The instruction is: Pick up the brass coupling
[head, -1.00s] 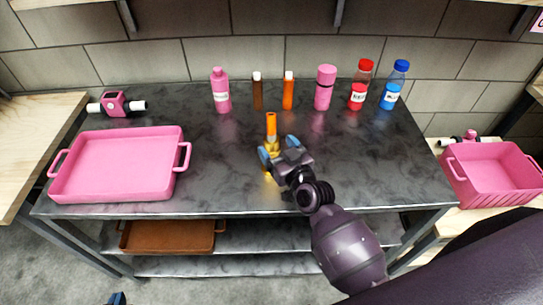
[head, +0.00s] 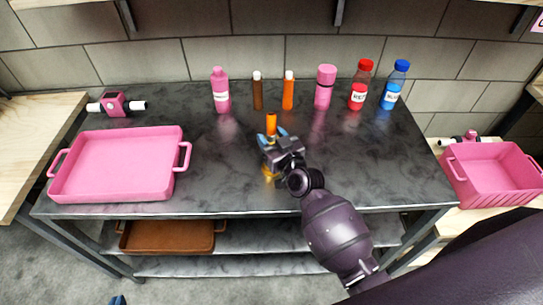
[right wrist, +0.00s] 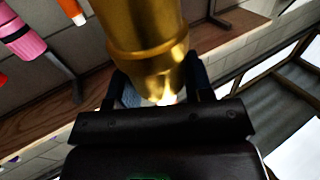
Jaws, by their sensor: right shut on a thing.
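An orange piece (head: 271,123) shows just above the gripper. In the right wrist view the coupling (right wrist: 148,30) is a large golden cylinder with a raised ring, between the two fingers. My right gripper is shut on it. I cannot tell whether its base touches the table. A small blue tip, apparently of my left gripper (head: 118,300), shows at the bottom left edge; its jaws cannot be made out.
A pink tray (head: 120,193) lies left on the dark table (head: 230,195). Several bottles, including a red-capped one (head: 360,88) and a blue-capped one (head: 395,88), line the back. A pink crate (head: 495,180) stands at the right. The table's front right is partly under my arm.

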